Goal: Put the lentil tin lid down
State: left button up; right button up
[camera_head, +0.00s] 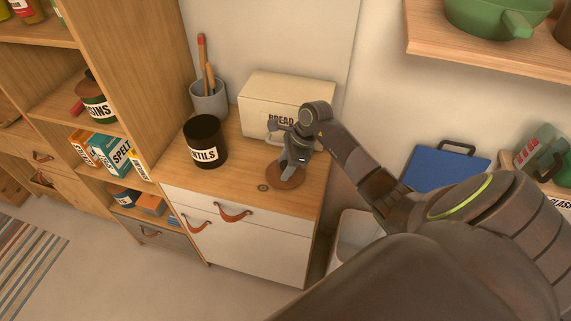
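The lentil tin (207,153) is a black cylinder with a white label, of which "TILS" can be read. It stands upright on the wooden counter, and its top looks dark and open. A round brown lid (297,181) is at the counter's right part, in front of the bread box. It lies on the counter or just above it; I cannot tell which. My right gripper (287,172) points down at the middle of the lid. The fingertips are too small and covered to show whether they grip it. My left gripper is not in view.
A cream bread box (263,98) stands behind my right gripper. A grey pot (209,101) with wooden utensils stands behind the tin. The counter (233,179) is bare between tin and lid. A tall wooden shelf (160,60) borders it at left.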

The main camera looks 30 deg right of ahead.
jog(key=shift+r, duration=0.1)
jog(key=shift+r+p, duration=0.2)
jog(key=shift+p, duration=0.1)
jog(key=b+v, duration=0.4)
jog(key=v, duration=0.7)
jog(key=shift+d+r+b, duration=0.15)
jog(key=shift+r+b, duration=0.15)
jog(key=shift+r, duration=0.05)
